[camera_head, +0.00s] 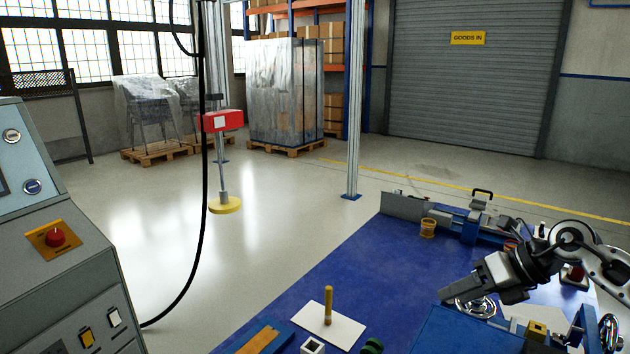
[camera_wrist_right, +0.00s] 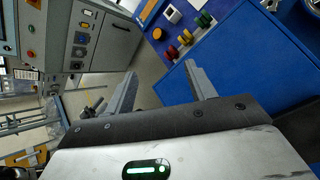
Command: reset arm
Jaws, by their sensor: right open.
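My right arm comes in from the right over the blue workbench (camera_head: 345,265). My right gripper (camera_head: 446,293) points left above the bench's right part in the head view. In the right wrist view the fingers of the right gripper (camera_wrist_right: 162,82) stand well apart, with nothing between them. Grey floor and the edge of the blue bench show beyond them. My left arm and left gripper are not in view.
A grey control cabinet with a red button (camera_head: 55,238) stands at left. A post with a red box (camera_head: 222,120) ends in a yellow disc (camera_head: 225,205). The bench holds a white plate (camera_head: 345,329) with an upright peg (camera_head: 328,305), and a vise-like device (camera_head: 470,228) at the back.

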